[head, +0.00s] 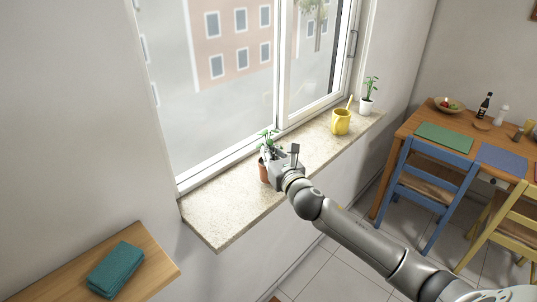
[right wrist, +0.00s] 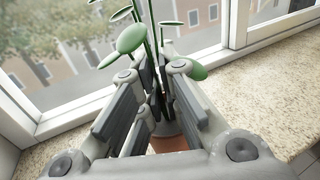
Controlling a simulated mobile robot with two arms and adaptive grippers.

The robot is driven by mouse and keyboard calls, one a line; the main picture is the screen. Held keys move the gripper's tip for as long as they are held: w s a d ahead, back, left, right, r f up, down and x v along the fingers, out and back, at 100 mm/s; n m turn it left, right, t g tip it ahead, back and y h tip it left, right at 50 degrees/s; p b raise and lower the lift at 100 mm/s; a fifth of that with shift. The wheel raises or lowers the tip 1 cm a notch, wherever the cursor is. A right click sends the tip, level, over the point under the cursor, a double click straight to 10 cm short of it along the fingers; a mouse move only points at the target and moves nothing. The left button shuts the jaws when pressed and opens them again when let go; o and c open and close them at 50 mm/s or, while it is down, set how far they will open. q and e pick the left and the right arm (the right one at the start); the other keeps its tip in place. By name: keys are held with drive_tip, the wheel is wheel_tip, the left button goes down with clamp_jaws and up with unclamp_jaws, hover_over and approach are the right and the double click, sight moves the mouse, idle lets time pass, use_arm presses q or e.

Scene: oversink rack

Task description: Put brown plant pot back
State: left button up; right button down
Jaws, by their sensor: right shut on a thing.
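The brown plant pot (head: 263,172) with a green plant is at the near part of the stone window sill (head: 215,212), close to the window. My right gripper (head: 280,165) is at the pot and partly covers it in the head view. In the right wrist view the fingers (right wrist: 158,110) are closed around the pot and plant stems, with the brown pot (right wrist: 170,144) showing between them. Whether the pot's base touches the sill is hidden. My left gripper is not in view.
Further along the sill stand a yellow watering can (head: 341,122) and a white pot (head: 366,106) with a plant. A wooden shelf (head: 150,272) with a folded teal cloth (head: 116,268) is at lower left. A dining table (head: 455,145) with chairs stands at right.

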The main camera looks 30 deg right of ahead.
drive_tip(key=shift+f, duration=0.6)
drive_tip(key=shift+f, duration=0.2)
drive_tip(key=c, duration=1.6)
unclamp_jaws()
drive_tip(key=shift+c, duration=0.2)
drive_tip(key=shift+r, duration=0.1)
